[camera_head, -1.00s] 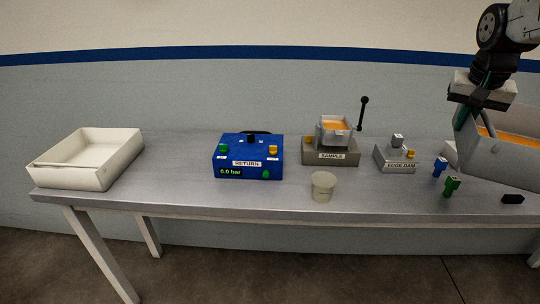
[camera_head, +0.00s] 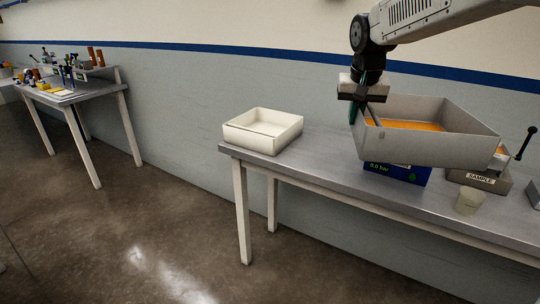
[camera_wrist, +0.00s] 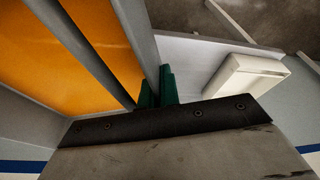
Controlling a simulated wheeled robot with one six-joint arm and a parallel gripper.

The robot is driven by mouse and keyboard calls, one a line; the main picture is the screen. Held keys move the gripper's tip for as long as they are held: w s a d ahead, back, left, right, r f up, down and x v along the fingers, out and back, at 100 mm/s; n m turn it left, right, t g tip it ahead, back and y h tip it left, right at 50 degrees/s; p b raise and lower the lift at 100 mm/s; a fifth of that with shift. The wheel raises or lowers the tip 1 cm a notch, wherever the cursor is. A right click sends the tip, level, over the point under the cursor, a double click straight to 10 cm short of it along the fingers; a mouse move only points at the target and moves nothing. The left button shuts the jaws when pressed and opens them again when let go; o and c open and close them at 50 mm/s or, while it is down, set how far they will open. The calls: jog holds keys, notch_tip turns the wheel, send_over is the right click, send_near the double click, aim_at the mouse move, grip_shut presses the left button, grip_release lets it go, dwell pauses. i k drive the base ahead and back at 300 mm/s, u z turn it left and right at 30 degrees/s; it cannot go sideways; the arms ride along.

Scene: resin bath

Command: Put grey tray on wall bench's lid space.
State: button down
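The grey tray (camera_head: 432,146) has orange contents. My gripper (camera_head: 357,112) is shut on its left wall and holds the tray in the air above the near bench, slightly tilted. In the wrist view, green fingertips (camera_wrist: 157,88) pinch the wall of the tray (camera_wrist: 140,35), with orange inside. The near metal bench (camera_head: 330,185) runs along the wall. A second bench (camera_head: 105,87) stands at the far left, also by the wall. I cannot tell which one is the wall bench, and no lid space is readable.
A white open tray (camera_head: 265,132) sits on the near bench's left end. The far bench holds bottles and small tools. Floor between the benches is clear.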

aim_at(322, 150)
jog(key=u, duration=0.1)
jog(key=i, duration=1)
